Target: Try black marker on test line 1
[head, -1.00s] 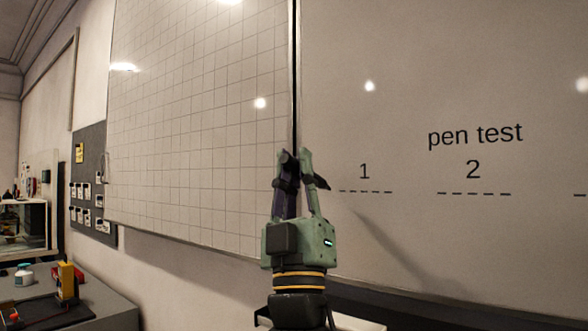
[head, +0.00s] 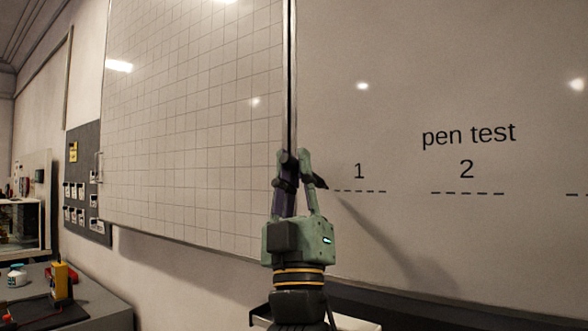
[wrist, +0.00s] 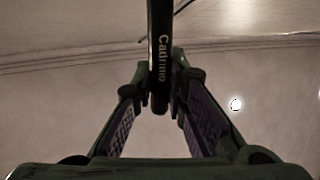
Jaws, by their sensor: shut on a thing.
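My gripper (head: 293,156) is shut on a black marker (head: 319,183) in front of the whiteboard (head: 420,80). I cannot tell whether the tip touches the board. No ink mark shows on the line. In the wrist view the marker (wrist: 160,60) stands upright between the fingertips (wrist: 160,92), with "Cadhino"-like lettering on its barrel. Its far end runs out at the top.
Test line 2 (head: 467,193) lies to the right, under "pen test". A gridded board panel (head: 195,120) with a dark right edge is at left. A grey bench (head: 95,300) with a yellow item (head: 60,280) is at lower left. A ledge runs below the whiteboard.

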